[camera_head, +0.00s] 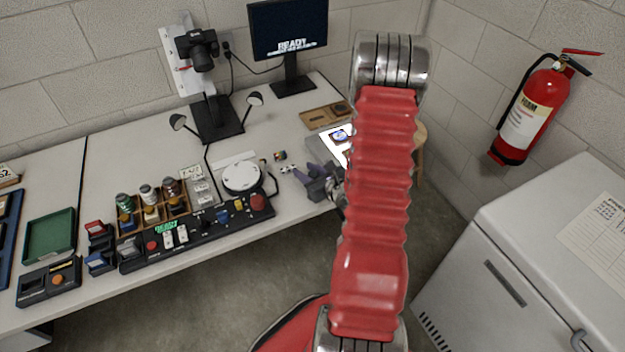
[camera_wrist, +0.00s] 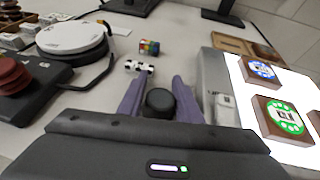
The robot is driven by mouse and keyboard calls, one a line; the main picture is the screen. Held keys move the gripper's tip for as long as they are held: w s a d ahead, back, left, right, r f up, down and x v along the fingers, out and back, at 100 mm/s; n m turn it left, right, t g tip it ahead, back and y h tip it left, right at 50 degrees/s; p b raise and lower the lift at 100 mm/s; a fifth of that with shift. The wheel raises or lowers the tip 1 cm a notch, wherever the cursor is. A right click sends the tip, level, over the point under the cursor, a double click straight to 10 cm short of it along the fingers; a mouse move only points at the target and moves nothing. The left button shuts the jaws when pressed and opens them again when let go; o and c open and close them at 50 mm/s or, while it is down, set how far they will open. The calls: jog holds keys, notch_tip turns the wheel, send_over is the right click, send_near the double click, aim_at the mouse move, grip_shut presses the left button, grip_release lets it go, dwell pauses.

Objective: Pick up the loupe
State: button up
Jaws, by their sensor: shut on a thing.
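The loupe (camera_wrist: 160,103) is a small round black piece in the wrist view, between the two purple fingers of my gripper (camera_wrist: 158,80). The fingers touch it on both sides and are shut on it. In the head view my gripper (camera_head: 303,174) is low over the front edge of the white table, left of the light panel. I cannot make out the loupe there, and I cannot tell whether it is clear of the table.
A lit panel (camera_wrist: 236,76) with framed badges stands close on the right. A small colourful cube (camera_wrist: 149,46) and dice-like blocks (camera_wrist: 139,66) lie just beyond the fingers. A round white turntable (camera_head: 242,176) and a control panel (camera_head: 192,232) are to the left.

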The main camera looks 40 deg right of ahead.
jog(key=shift+r, duration=0.1)
notch_tip(320, 180, up, 10)
dwell(0.9)
dwell(0.4)
